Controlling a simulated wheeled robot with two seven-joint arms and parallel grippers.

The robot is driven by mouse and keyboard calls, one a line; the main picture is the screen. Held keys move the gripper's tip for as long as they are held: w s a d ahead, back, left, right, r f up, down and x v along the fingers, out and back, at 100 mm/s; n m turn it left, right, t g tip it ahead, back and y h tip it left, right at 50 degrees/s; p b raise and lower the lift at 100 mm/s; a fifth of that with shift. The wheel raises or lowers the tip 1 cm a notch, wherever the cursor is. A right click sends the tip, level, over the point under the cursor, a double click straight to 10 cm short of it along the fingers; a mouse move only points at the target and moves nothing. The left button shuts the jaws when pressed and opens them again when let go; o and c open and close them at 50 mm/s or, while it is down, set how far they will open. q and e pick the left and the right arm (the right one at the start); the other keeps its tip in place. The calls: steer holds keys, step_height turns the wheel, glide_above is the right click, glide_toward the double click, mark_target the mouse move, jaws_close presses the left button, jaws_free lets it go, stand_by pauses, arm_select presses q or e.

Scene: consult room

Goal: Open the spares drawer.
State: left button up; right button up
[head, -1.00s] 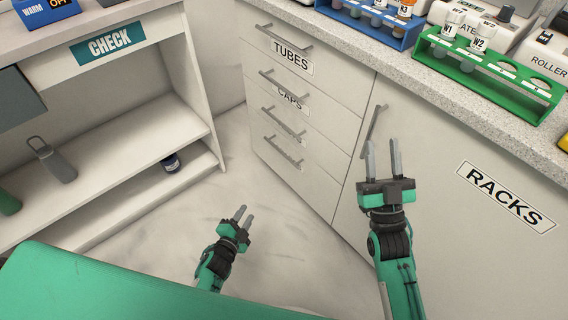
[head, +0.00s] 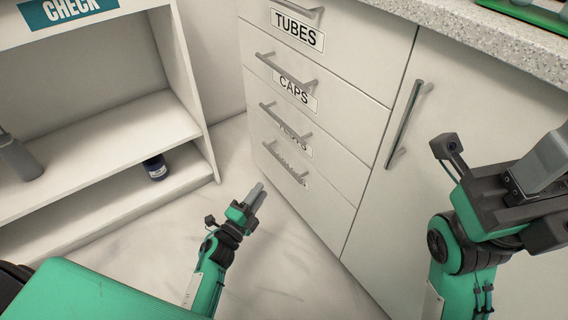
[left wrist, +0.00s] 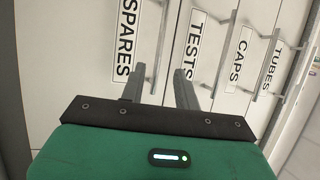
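The spares drawer (head: 294,196) is the bottom drawer of the white unit and sits shut, flush with the front. Its label is mostly covered by its bar handle (head: 284,162) in the head view. In the left wrist view the SPARES label (left wrist: 126,38) and the handle (left wrist: 161,40) show plainly. My left gripper (head: 259,193) is just left of and below that handle, apparently short of it. In the left wrist view its fingers (left wrist: 159,76) are apart, with the handle lined up between them. My right gripper (head: 548,155) is at the right edge, its fingers partly out of view.
Drawers marked TUBES (head: 297,28), CAPS (head: 293,90) and TESTS (left wrist: 198,48) are above, all shut with bar handles. A cupboard door with a vertical handle (head: 404,125) is to the right. An open shelf unit (head: 110,135) stands left; clear floor (head: 255,250) lies between.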

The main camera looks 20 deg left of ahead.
mark_target(282, 162)
arm_select(q)
steer(key=b+x, duration=0.3)
steer(key=x, duration=1)
steer(key=shift+c, duration=0.4)
jaws_close()
